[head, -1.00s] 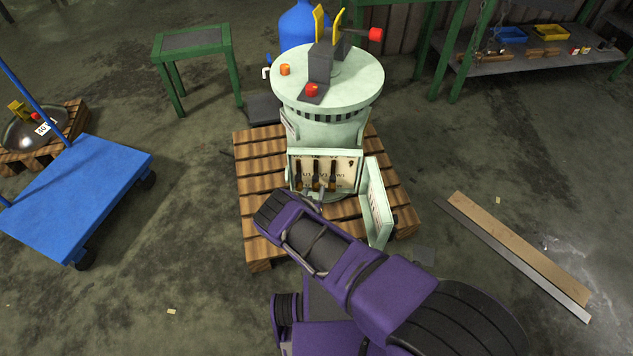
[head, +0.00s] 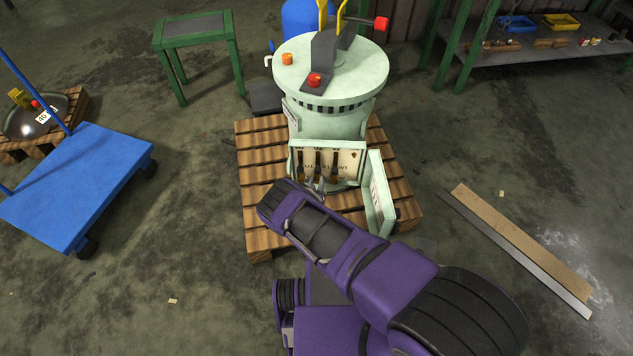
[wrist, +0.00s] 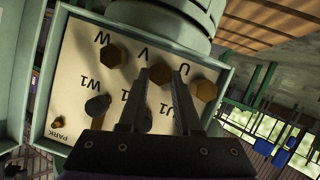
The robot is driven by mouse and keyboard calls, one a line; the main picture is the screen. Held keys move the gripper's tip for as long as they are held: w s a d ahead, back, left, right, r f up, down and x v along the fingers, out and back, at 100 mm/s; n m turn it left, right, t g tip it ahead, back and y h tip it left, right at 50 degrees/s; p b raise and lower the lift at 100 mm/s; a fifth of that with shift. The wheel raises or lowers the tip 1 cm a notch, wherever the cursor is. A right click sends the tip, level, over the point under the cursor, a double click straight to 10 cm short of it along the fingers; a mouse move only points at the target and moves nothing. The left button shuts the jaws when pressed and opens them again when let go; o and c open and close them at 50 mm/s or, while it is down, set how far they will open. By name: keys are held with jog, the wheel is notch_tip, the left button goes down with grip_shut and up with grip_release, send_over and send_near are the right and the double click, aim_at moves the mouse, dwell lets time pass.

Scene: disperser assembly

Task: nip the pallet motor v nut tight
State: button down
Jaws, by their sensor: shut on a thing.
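The V nut (wrist: 160,73) is a brown hex nut on the terminal board (wrist: 75,62), beside the letter V in the wrist view. My gripper (wrist: 161,75) is shut on it, with one dark finger on each side. The W nut (wrist: 111,56) and the U nut (wrist: 205,90) sit to either side, clear of the fingers.
The box's open door (head: 378,195) stands right of my arm. The machine is on a wooden pallet (head: 262,165). A blue cart (head: 80,185) is at the left, and planks (head: 520,240) lie on the floor at the right. The floor around the pallet is mostly clear.

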dwell(0.4)
jog(key=shift+d+m+y, duration=0.25)
jog(key=shift+m+y, duration=0.45)
jog(key=shift+m, duration=0.3)
jog(key=shift+d+f+m+t+y, duration=0.15)
jog(key=shift+m+t+y, duration=0.1)
jog(key=shift+m+y, duration=0.7)
jog(key=shift+d+r+m+t+y, duration=0.15)
jog(key=shift+m+y, duration=0.45)
jog(key=shift+m, duration=0.8)
jog(key=shift+d+f+m+t+y, duration=0.15)
jog(key=shift+m+t+y, duration=0.15)
jog(key=shift+m+y, duration=0.65)
jog(key=shift+a+m, duration=0.1)
jog(key=shift+m, duration=0.3)
jog(key=c, duration=0.6)
grip_release()
